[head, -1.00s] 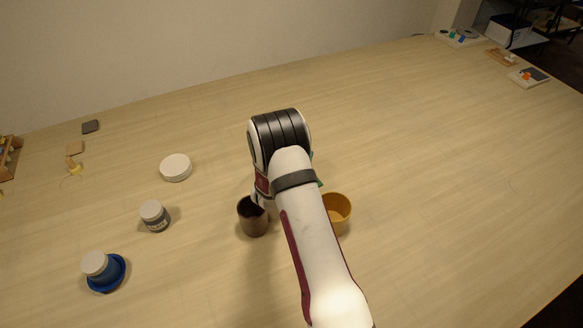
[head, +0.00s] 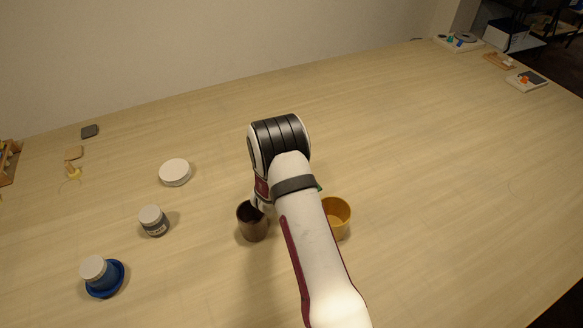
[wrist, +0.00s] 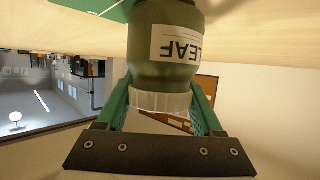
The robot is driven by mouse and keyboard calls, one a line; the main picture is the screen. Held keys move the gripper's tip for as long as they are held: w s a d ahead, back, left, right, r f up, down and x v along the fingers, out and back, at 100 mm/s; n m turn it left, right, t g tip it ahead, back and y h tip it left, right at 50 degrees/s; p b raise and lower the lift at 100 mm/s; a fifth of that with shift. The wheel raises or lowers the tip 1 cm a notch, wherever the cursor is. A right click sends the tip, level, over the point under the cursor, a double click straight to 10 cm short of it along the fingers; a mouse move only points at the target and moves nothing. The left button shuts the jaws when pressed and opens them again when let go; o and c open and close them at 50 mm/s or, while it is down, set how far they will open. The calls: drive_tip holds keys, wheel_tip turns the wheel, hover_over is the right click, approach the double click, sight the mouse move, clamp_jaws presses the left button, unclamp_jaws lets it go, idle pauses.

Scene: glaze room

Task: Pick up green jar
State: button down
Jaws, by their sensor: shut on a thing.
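The green jar (wrist: 163,70) fills the top middle of the wrist view, with a dark green body, a white label reading LEAF and a pale ribbed lid (wrist: 160,103). It appears inverted in that picture. My gripper (wrist: 161,90) has its two green fingers on either side of the lid and is shut on the jar. In the head view my arm hides the jar and the gripper. Only a small green bit (head: 319,187) shows at the arm's right edge. I cannot tell whether the jar is clear of the table.
A brown cup (head: 252,228) stands close left of my arm and a yellow cup (head: 340,213) close right. Further left are a white disc (head: 175,172), a grey white-lidded jar (head: 154,222) and a blue jar (head: 104,276) on a blue saucer. The table's right side is largely clear.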

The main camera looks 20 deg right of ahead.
drive_tip(key=shift+r, duration=0.5)
wheel_tip(320, 180, up, 3)
drive_tip(key=shift+w+f, duration=0.1)
drive_tip(key=s+d+r+m+g+h, duration=0.35)
drive_tip(key=s+d+r, duration=0.35)
drive_tip(key=s+d, duration=0.3)
drive_tip(key=shift+m+g, duration=0.35)
drive_tip(key=shift+m, duration=0.2)
drive_tip(key=shift+w+a+f, duration=1.1)
drive_tip(key=shift+w+f, duration=0.4)
drive_tip(key=shift+f, duration=0.25)
drive_tip(key=shift+w+a+f, duration=1.05)
drive_tip(key=shift+w+f, duration=0.5)
drive_tip(key=shift+f, duration=0.2)
drive_tip(key=shift+w+a+f, duration=1.1)
drive_tip(key=shift+w+f, duration=0.4)
drive_tip(key=shift+f, duration=0.25)
drive_tip(key=shift+c, duration=0.2)
unclamp_jaws()
drive_tip(key=shift+f, duration=0.15)
